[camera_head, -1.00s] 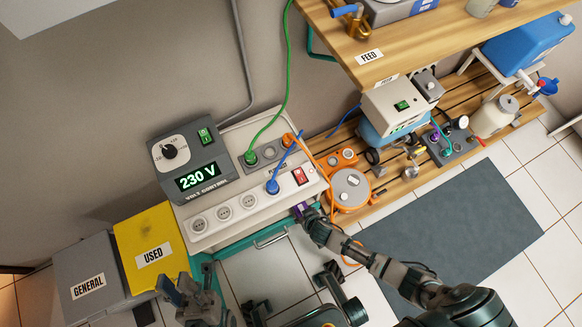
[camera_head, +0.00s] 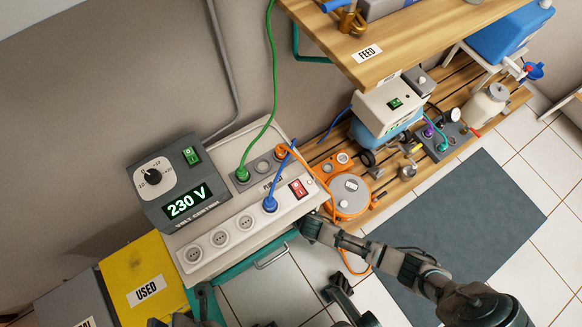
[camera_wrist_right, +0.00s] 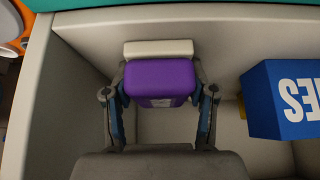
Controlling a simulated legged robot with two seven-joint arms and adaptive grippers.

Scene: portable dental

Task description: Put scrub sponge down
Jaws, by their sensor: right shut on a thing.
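The scrub sponge (camera_wrist_right: 162,80), a purple block with a pale strip (camera_wrist_right: 158,48) along its far edge, fills the middle of the right wrist view. My right gripper (camera_wrist_right: 160,92) is shut on it, one finger on each side. The sponge is inside or over a pale walled compartment (camera_wrist_right: 70,95); I cannot tell whether it touches the bottom. In the head view my right gripper (camera_head: 312,228) is at the right front end of the white socket unit (camera_head: 245,217), and the sponge is hidden. My left gripper (camera_head: 180,320) is mostly cut off at the bottom edge.
A blue box (camera_wrist_right: 282,100) with white letters stands right of the sponge in the compartment. In the head view the voltage box (camera_head: 172,180) and yellow USED bin (camera_head: 140,265) are at left. Blue and orange cables hang near my right gripper. A grey mat (camera_head: 470,225) lies right.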

